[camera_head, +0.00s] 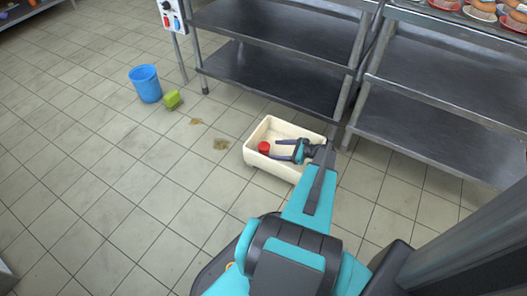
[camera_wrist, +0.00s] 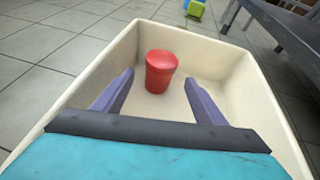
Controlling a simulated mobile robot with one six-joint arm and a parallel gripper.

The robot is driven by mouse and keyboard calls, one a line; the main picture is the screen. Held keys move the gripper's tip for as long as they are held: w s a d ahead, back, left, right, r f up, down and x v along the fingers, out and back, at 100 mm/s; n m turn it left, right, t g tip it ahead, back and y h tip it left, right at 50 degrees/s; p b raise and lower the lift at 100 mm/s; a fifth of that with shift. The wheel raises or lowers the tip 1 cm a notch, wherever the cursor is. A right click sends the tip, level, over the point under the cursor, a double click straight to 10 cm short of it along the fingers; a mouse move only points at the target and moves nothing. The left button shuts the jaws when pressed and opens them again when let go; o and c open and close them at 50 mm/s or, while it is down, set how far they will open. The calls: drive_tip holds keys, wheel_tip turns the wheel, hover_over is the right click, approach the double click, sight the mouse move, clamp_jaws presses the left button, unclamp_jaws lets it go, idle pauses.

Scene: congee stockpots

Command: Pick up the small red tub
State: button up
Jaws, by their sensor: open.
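The small red tub (camera_head: 264,147) stands upright inside a cream bin (camera_head: 254,161) on the floor. It also shows in the wrist view (camera_wrist: 160,72), with a red lid, on the bin's floor. My gripper (camera_head: 276,149) reaches into the bin from the right. In the wrist view its two purple fingers (camera_wrist: 158,88) are spread wide and empty. The tub is ahead of the fingertips, roughly centred between them. I see no contact with it.
Steel shelves (camera_head: 275,72) stand just behind the bin. Brown stains mark the tiles. The floor to the left is mostly free.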

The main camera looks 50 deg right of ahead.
sight(267, 150)
drive_tip(key=shift+w+a+f, duration=0.2)
drive_tip(key=shift+w+f, duration=0.05)
drive_tip(key=shift+w, duration=0.2)
drive_tip(key=shift+b+x, duration=1.35)
drive_tip(key=shift+x, duration=1.25)
drive_tip(key=shift+f, duration=0.15)
drive_tip(key=c, duration=1.2)
drive_tip(key=shift+r+p, duration=1.75)
drive_tip(key=shift+r, duration=3.3)
